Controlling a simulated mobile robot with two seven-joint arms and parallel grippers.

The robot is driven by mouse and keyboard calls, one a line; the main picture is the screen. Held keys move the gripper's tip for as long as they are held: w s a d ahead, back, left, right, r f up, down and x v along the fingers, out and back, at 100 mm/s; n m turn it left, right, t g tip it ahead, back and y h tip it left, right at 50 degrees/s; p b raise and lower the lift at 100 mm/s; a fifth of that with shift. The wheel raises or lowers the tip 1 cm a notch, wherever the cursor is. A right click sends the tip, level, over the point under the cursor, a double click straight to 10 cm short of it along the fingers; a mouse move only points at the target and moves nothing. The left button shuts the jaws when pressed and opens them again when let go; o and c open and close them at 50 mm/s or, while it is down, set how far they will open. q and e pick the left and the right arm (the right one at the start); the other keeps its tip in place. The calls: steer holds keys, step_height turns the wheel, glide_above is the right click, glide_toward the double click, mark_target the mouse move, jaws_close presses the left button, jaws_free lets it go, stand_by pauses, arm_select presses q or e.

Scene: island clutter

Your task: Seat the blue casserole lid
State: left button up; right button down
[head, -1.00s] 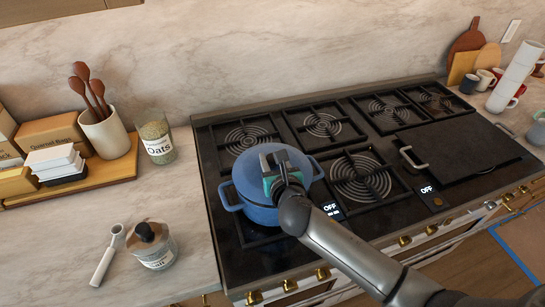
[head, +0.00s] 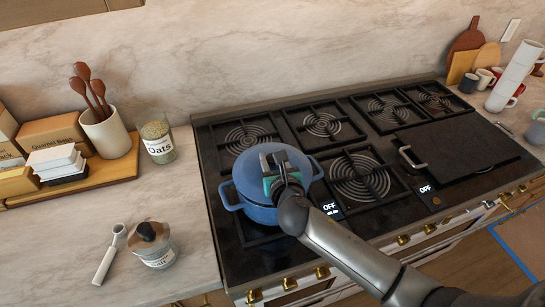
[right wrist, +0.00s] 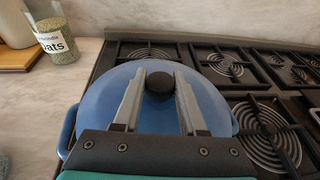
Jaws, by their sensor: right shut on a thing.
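The blue lid (head: 247,172) lies over the blue casserole pot (head: 262,214) on the front left burner. It looks about level with the pot's rim, but I cannot tell if a small gap is left. My right gripper (head: 274,163) is above the lid, shut on its dark knob (right wrist: 159,86). In the right wrist view the two fingers stand on either side of the knob, and the blue lid (right wrist: 100,105) spreads out below them. The gripper and forearm hide part of the lid and the pot's front right side. My left gripper is not in view.
The black stove (head: 300,262) has several free burners and a griddle cover (head: 460,150) at right. An oats jar (head: 157,143), utensil crock (head: 106,135) and salt jar (head: 151,246) stand left. Stacked white cups (head: 513,78) stand far right.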

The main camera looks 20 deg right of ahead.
steer(key=shift+p, duration=0.3)
stand_by(0.5)
steer(key=shift+f+b, duration=0.7)
steer(key=shift+f, duration=0.25)
steer(key=shift+c, duration=1.9)
jaws_free()
steer(key=shift+f, duration=0.1)
steer(key=shift+s, duration=0.1)
steer(key=v, duration=1.5)
steer(key=shift+p, duration=0.35)
